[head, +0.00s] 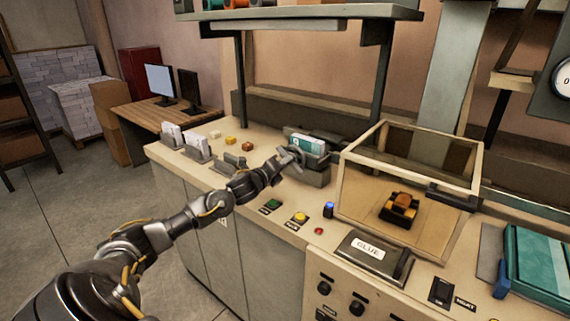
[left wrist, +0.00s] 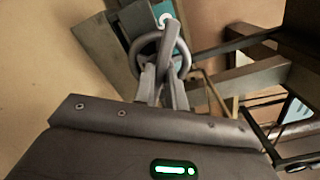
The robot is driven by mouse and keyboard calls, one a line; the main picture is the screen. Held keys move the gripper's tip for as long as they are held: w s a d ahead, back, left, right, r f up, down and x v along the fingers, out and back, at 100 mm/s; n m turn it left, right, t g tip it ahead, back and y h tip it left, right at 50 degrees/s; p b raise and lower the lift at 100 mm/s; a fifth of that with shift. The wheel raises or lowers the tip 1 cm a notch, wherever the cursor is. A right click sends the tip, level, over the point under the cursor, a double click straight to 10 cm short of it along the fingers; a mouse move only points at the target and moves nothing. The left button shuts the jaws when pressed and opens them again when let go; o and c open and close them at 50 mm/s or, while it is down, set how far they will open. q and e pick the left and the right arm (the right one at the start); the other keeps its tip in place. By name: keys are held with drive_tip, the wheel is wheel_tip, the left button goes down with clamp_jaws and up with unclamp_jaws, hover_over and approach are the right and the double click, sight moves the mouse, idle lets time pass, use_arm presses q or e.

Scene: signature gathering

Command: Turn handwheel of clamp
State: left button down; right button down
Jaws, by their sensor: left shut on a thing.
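The clamp (head: 318,177) is a grey device on the bench, holding a block of teal and white sheets (head: 308,143). Its grey ring-shaped handwheel (head: 297,152) is at the clamp's left side. My left gripper (head: 285,160) reaches in from the left and is shut at the handwheel. In the left wrist view the handwheel (left wrist: 142,44) stands in front of my left gripper (left wrist: 162,78), whose fingers are closed on it. The clamp body (left wrist: 101,43) and a bit of teal show behind it. My right gripper is out of view.
A glass-sided box (head: 410,185) stands right of the clamp. Small holders with papers (head: 170,135) stand to the left. Coloured buttons (head: 300,218) and a glue unit (head: 370,255) line the front edge. A shelf (head: 300,13) hangs above.

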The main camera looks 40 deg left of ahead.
use_arm(q)
drive_tip(key=shift+f+n+p, duration=0.15)
drive_tip(key=shift+n+p, duration=2.1)
drive_tip(key=shift+n, duration=5.15)
drive_tip(key=c, duration=1.4)
unclamp_jaws()
drive_tip(key=shift+c, duration=0.2)
drive_tip(key=shift+s, duration=0.1)
